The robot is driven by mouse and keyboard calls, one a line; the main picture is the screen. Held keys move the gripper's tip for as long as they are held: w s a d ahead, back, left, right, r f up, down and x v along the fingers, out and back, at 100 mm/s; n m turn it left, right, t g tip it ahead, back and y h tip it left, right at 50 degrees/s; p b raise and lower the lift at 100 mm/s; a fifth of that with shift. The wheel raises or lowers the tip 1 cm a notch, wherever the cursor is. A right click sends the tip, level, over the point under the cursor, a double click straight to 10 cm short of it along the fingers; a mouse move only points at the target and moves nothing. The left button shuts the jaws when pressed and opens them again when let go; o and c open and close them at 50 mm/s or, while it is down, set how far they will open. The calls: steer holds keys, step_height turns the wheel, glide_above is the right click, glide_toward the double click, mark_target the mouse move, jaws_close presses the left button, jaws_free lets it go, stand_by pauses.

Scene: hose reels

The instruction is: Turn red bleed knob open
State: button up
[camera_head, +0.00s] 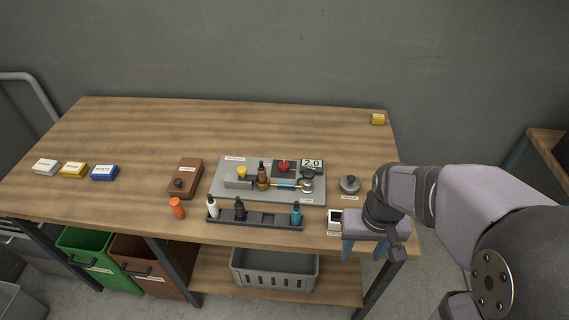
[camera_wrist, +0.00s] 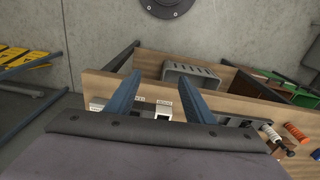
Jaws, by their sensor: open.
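The red knob (camera_head: 284,167) sits on a small dark block at the back of a grey plate (camera_head: 228,189) on the bench, right of the plate's middle. A yellow knob (camera_head: 242,172) is on the plate's left part. My gripper (camera_head: 362,254) is at the bench's front right edge, well apart from the red knob, to its right and nearer the front. Its two blue fingers are spread and empty; they also show in the wrist view (camera_wrist: 158,86). The red knob cannot be made out in the wrist view.
A dark rack (camera_head: 270,220) with several bottles stands in front of the plate. A grey round part (camera_head: 349,184) lies to its right. An orange bottle (camera_head: 177,207) and brown box (camera_head: 186,178) stand left. A small white-framed box (camera_head: 335,218) is beside my gripper. The bench's back is mostly clear.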

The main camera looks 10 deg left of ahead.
steer(key=w+a+n+t+b, duration=0.1)
steer(key=w+a, duration=0.3)
steer(key=w, duration=0.6)
steer(key=w+a+n+t+b, duration=0.1)
steer(key=w+a, duration=0.3)
steer(key=w, duration=0.5)
steer(key=n+t+y+b, duration=0.1)
steer(key=n+t+y, duration=0.1)
glide_toward(284, 164)
steer(key=w+f, duration=0.1)
steer(key=shift+p+x, duration=1.35)
steer(key=shift+x, duration=2.45)
steer(key=shift+s+a, duration=0.1)
steer(key=shift+s, duration=0.05)
steer(key=shift+c, duration=0.6)
steer(key=c, duration=0.9)
